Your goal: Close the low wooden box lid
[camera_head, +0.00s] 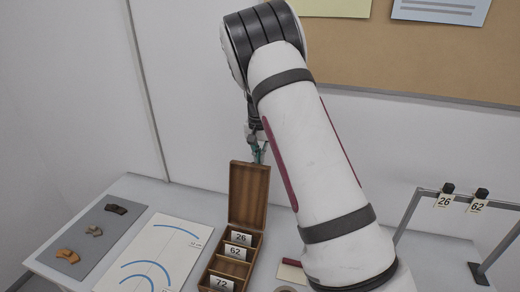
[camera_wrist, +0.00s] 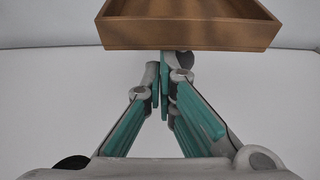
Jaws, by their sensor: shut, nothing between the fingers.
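The low wooden box (camera_head: 232,265) stands on the table with its lid (camera_head: 248,194) raised upright at the back. Its compartments hold cards marked 26, 62 and 72. My gripper (camera_head: 258,152) is just above and behind the lid's top edge in the head view, partly hidden by my arm. In the wrist view, the lid (camera_wrist: 188,38) spans the top of the picture. My gripper's green-padded fingers (camera_wrist: 165,85) are together and empty, just below the lid's edge there. I cannot tell whether the fingertips touch the lid.
A grey mat (camera_head: 85,232) with several brown sherds lies at the left. A white sheet with blue arcs (camera_head: 160,250) lies beside the box. A metal rack (camera_head: 450,196) with tags 26 and 62 stands at the right. A wall with a corkboard (camera_head: 420,55) is behind.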

